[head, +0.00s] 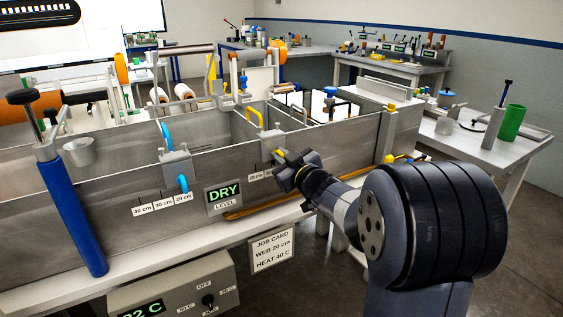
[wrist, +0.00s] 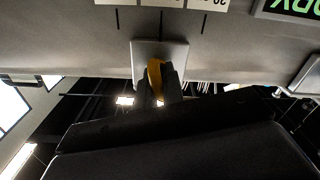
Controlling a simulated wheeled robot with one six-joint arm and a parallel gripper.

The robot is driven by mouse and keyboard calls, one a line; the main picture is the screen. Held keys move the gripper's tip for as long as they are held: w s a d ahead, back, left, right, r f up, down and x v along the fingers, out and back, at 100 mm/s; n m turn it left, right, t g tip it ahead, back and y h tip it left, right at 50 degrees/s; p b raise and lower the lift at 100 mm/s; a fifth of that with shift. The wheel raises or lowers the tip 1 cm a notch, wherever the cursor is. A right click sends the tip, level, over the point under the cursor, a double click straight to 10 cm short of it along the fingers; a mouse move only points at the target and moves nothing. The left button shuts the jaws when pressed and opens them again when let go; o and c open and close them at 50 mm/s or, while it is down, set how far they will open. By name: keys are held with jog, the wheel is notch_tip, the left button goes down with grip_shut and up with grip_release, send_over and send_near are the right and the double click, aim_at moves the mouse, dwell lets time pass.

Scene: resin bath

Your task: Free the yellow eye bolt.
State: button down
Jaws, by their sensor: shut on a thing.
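The yellow eye bolt (head: 280,152) is at the grey clamp block on the bath's front wall, right of the DRY sign. Only a small part of it shows in the head view. In the wrist view the yellow eye bolt (wrist: 155,75) stands between my two fingers, in front of a light grey plate (wrist: 175,50). My gripper (head: 286,158) is shut on it, reaching in from the lower right. My gripper also shows in the wrist view (wrist: 159,88). The bolt's far end and thread are hidden. A yellow bent rod (head: 255,114) rises behind the same block.
The steel bath (head: 115,160) stands close in front of me. A blue eye bolt (head: 182,184) is on the left clamp block (head: 177,168). A brown rod (head: 260,207) lies along the front ledge. A job card (head: 272,250) and heater box (head: 180,290) are below.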

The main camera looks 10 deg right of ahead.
jog(key=n+b, duration=0.2)
jog(key=n, duration=0.3)
jog(key=shift+a+f+b, duration=0.1)
jog(key=shift+b, duration=0.3)
jog(key=shift+n, duration=0.3)
jog(key=c, duration=1.5)
grip_release()
jog(key=shift+c, duration=0.2)
jog(key=shift+s, duration=0.15)
jog(key=p+v, duration=0.1)
jog(key=v, duration=0.9)
jog(key=shift+s, duration=0.3)
